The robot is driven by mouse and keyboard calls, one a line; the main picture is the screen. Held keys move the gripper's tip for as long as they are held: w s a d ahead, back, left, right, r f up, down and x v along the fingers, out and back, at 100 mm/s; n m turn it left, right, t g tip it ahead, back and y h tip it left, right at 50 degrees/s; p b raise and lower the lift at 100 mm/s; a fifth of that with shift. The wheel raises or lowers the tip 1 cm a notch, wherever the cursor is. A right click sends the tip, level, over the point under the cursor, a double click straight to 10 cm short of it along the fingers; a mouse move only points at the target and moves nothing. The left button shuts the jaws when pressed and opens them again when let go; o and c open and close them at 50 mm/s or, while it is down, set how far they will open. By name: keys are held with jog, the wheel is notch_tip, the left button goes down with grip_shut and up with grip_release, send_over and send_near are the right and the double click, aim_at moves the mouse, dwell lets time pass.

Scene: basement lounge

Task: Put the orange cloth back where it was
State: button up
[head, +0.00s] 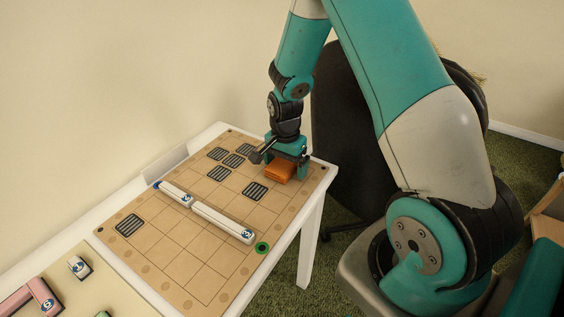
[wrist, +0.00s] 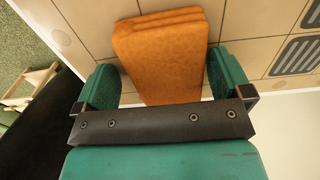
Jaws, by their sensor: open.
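The orange cloth (head: 280,171) is a folded block on the tan grid board (head: 172,258), near the board's far right corner. In the wrist view the cloth (wrist: 162,52) lies between the two green fingers of my gripper (wrist: 165,82). The fingers are apart, with a gap beside the cloth on the left and a narrower one on the right. In the head view my gripper (head: 287,160) points down at the cloth, and part of the cloth is hidden behind it.
Several dark striped tiles (head: 255,191) lie on the board. Two white bars (head: 222,222) stand across its middle, and a green ring (head: 262,248) is at the front edge. A pink piece (head: 42,294) is at lower left. A dark chair (head: 345,140) stands right of the white table.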

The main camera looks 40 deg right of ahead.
aim_at(284, 163)
notch_tip(284, 163, up, 12)
jog(key=s+a+r+n+t+y, duration=0.1)
jog(key=s+a+r+n, duration=0.3)
jog(key=a, duration=0.3)
jog(key=s+a+r+n+y, duration=0.1)
jog(key=s+a+r+n, duration=0.1)
jog(key=a+r+n, duration=0.3)
jog(key=s+a+r+n+y, duration=0.1)
jog(key=s+a+r+n, duration=0.1)
jog(key=s+a+n, duration=0.3)
jog(key=s+a+r+n+y, duration=0.1)
jog(key=s+a+n, duration=0.4)
jog(key=s, duration=0.5)
jog(key=shift+s+a+r+n+g+p, duration=0.3)
jog(key=shift+s+r+n+g, duration=0.15)
jog(key=shift+n, duration=0.65)
jog(key=shift+w+r, duration=0.1)
notch_tip(284, 163, up, 5)
jog(key=p, duration=0.5)
jog(key=shift+r, duration=0.1)
